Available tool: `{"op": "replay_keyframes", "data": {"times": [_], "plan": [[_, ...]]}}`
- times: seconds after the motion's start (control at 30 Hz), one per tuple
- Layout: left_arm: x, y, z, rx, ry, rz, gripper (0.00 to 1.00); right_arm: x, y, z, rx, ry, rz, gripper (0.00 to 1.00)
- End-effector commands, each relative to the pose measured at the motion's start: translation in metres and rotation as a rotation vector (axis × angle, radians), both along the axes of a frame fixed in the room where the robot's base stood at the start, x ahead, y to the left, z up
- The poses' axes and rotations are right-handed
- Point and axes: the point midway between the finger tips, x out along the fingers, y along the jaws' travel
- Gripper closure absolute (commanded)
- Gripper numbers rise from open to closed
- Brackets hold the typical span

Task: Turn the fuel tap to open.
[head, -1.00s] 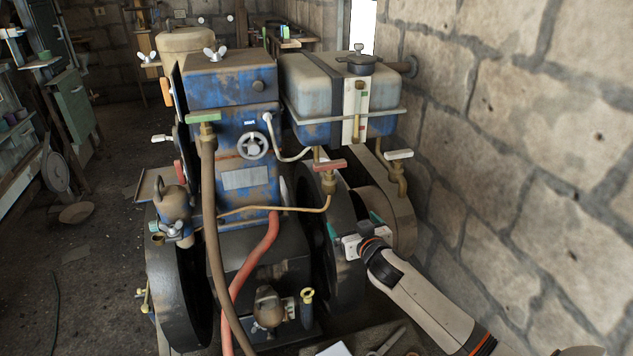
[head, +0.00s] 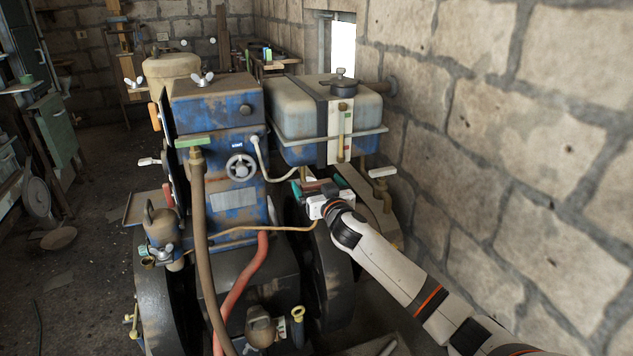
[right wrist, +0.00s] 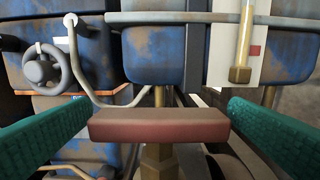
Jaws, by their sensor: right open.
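The fuel tap's red-brown bar handle (right wrist: 160,126) lies crosswise on its brass body (right wrist: 158,160) under the blue fuel tank (head: 300,122). In the head view my right gripper mostly hides the tap. My right gripper (head: 319,186) is open just below the tank. The tank's underside (right wrist: 152,55) shows above the handle. My left gripper is not in view.
A thin pale pipe (right wrist: 85,75) curves down left of the tap, near a grey handwheel (right wrist: 45,68). A sight gauge (right wrist: 243,40) hangs on the tank's front. Another tap with a white handle (head: 382,172) is to the right. The stone wall (head: 530,150) bounds the right side.

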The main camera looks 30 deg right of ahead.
Motion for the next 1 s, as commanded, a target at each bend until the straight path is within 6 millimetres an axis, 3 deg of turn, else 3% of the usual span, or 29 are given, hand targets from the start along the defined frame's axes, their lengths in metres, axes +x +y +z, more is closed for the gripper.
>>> {"op": "replay_keyframes", "data": {"times": [0.17, 0.47, 0.73, 1.0], "plan": [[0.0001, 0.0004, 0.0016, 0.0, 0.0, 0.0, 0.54, 0.0107, -0.0018, 0.0003, 0.001, 0.0, 0.001, 0.01], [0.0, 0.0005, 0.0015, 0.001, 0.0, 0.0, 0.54, 0.0118, -0.0021, -0.0003, 0.0, 0.001, 0.002, 0.01], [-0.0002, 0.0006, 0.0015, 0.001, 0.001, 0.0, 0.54, 0.0116, -0.0021, -0.0003, 0.0, 0.001, 0.002, 0.45], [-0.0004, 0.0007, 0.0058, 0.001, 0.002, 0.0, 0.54, 0.0113, -0.0028, 0.0012, -0.002, 0.001, 0.028, 0.45]]}}
